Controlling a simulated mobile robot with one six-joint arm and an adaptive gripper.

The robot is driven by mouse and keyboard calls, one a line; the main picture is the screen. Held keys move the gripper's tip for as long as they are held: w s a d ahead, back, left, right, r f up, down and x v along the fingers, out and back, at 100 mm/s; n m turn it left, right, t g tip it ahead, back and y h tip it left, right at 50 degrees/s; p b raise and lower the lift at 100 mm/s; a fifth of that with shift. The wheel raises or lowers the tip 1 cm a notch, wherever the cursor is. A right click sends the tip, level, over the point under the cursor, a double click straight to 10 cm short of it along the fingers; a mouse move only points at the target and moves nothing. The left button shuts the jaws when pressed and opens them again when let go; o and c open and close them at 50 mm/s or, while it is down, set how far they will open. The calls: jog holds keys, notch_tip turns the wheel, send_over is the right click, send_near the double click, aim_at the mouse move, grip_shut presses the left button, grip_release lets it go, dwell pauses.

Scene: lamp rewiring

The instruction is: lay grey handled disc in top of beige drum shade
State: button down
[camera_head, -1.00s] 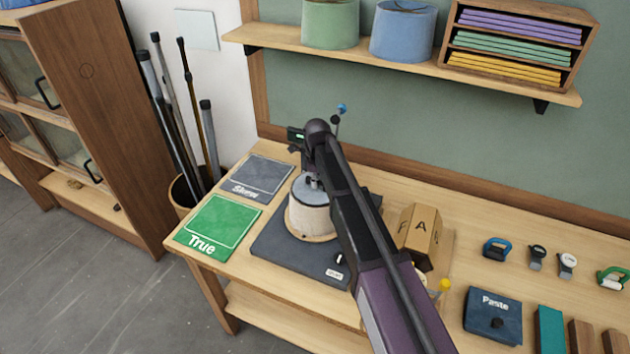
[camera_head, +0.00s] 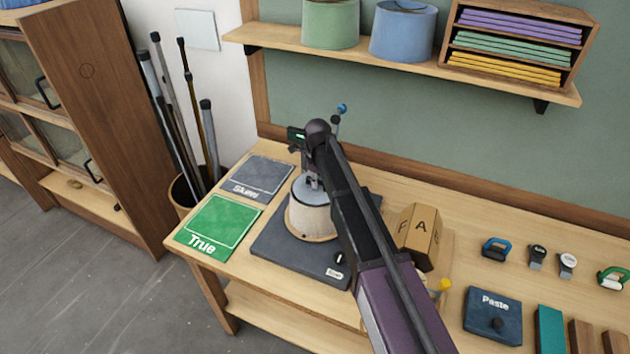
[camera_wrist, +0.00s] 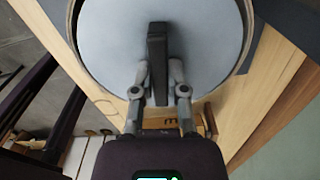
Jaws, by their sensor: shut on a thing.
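The beige drum shade (camera_head: 312,223) stands upright on a dark square base on the bench. The grey disc (camera_head: 304,192) is at the shade's top opening. In the wrist view the disc (camera_wrist: 107,50) fills most of the shade's rim (camera_wrist: 247,40), with a thin gap along the right side. My gripper (camera_wrist: 157,68) is shut on the disc's dark upright handle (camera_wrist: 157,45). In the head view my gripper (camera_head: 313,184) is above the shade, partly hidden by my arm. I cannot tell whether the disc rests on anything inside the shade.
The dark base (camera_head: 285,258) holds the shade. A green "True" mat (camera_head: 215,222) and a grey "Skew" mat (camera_head: 257,177) lie to the left. A lettered wooden block (camera_head: 420,236) stands right of my arm. A blue "Paste" box (camera_head: 494,315) and clamps are farther right.

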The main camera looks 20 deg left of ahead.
jog(key=shift+f, duration=0.2)
dwell(0.5)
jog(key=c, duration=0.6)
grip_release()
jog(key=shift+o, duration=0.3)
jog(key=o, duration=0.4)
jog(key=shift+r, duration=0.2)
jog(key=shift+r+p, duration=3.85)
jog(key=shift+s+f, duration=0.1)
